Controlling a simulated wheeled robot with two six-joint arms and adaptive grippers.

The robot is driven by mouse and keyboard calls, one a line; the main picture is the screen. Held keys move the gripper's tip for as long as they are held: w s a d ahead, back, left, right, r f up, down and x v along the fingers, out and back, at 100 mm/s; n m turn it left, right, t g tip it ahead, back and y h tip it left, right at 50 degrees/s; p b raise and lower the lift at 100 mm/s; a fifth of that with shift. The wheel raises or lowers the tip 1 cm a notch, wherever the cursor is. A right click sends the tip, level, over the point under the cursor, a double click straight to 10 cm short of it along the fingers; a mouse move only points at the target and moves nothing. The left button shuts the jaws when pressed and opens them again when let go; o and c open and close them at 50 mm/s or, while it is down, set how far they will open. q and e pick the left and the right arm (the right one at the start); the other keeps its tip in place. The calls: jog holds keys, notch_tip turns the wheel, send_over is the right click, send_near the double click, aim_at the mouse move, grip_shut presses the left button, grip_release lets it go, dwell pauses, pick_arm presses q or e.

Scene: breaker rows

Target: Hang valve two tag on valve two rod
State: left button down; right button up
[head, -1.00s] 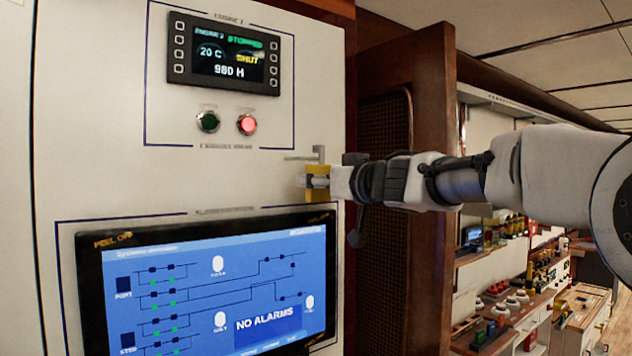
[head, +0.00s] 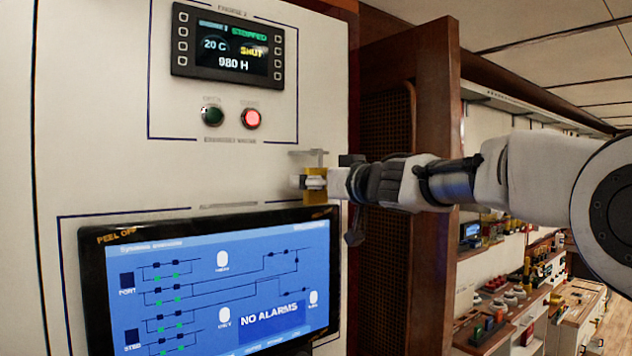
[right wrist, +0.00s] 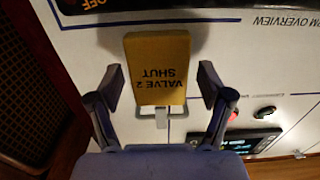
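The yellow valve two tag (right wrist: 158,65), marked "VALVE 2 SHUT", appears upside down in the right wrist view against the white panel. A pale wire loop (right wrist: 150,137) is at its lettered end, by a short pale rod (right wrist: 161,118). The loop seems to be around the rod, but I cannot be sure. My right gripper (right wrist: 160,80) has its fingers spread on both sides of the tag, with gaps. In the head view the tag (head: 314,196) is partly hidden by my right gripper (head: 318,183), just under the grey rod (head: 308,153). My left gripper is out of view.
The "NO ALARMS" screen (head: 205,285) is below and left of the tag. The engine display (head: 228,45) and green (head: 212,115) and red (head: 250,117) buttons are above. A brown wooden post (head: 435,130) stands right of the panel, behind my arm.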

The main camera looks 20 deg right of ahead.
jog(key=shift+s+r, duration=0.1)
jog(key=shift+r, duration=0.05)
notch_tip(320, 180, up, 10)
jog(key=shift+f, duration=0.25)
